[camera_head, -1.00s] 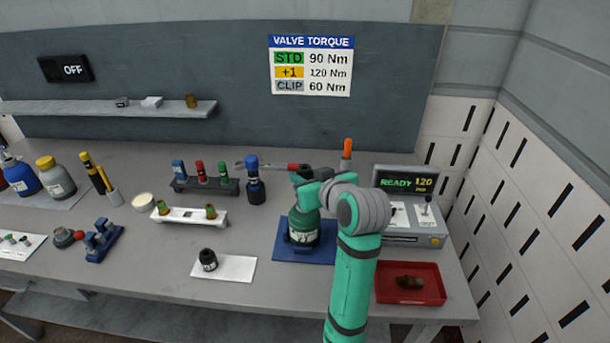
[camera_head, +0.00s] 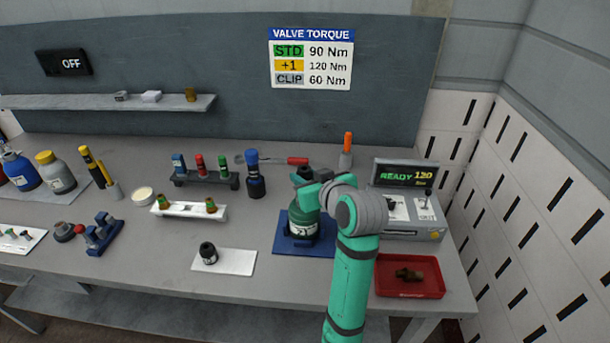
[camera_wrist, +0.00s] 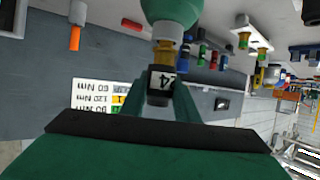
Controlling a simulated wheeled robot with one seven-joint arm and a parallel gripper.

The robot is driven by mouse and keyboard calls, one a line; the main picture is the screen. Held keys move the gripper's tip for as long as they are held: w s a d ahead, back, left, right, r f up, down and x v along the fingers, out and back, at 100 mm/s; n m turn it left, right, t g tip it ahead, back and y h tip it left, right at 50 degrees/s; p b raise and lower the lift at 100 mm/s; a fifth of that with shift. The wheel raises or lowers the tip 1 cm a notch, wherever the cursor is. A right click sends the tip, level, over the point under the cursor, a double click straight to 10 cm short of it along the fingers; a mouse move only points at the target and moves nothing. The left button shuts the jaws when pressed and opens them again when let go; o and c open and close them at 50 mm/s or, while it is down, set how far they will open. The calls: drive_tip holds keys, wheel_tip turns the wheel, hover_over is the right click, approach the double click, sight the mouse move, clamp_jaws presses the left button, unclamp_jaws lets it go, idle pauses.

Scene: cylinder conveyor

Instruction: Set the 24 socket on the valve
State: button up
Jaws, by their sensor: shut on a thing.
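A green gas cylinder (camera_head: 303,226) stands upright on a blue base at the right of the bench. In the wrist view, which is upside down, the cylinder (camera_wrist: 172,10) has a brass valve (camera_wrist: 164,52) at its neck. My gripper (camera_head: 306,177) is over the cylinder top. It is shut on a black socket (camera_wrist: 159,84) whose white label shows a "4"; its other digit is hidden. The socket is in line with the valve and meets or overlaps its end; I cannot tell how far it sits over it.
A sign (camera_head: 311,60) hangs behind. A torque unit (camera_head: 410,210) reading READY 120 and a red tray (camera_head: 408,288) with a brown part stand right. A rack of coloured sockets (camera_head: 203,180), a blue-topped bottle (camera_head: 255,180) and a black piece on a white mat (camera_head: 225,268) are left.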

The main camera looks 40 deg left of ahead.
drive_tip(key=shift+f, duration=0.9)
drive_tip(key=o, duration=1.2)
drive_tip(key=shift+r, duration=3)
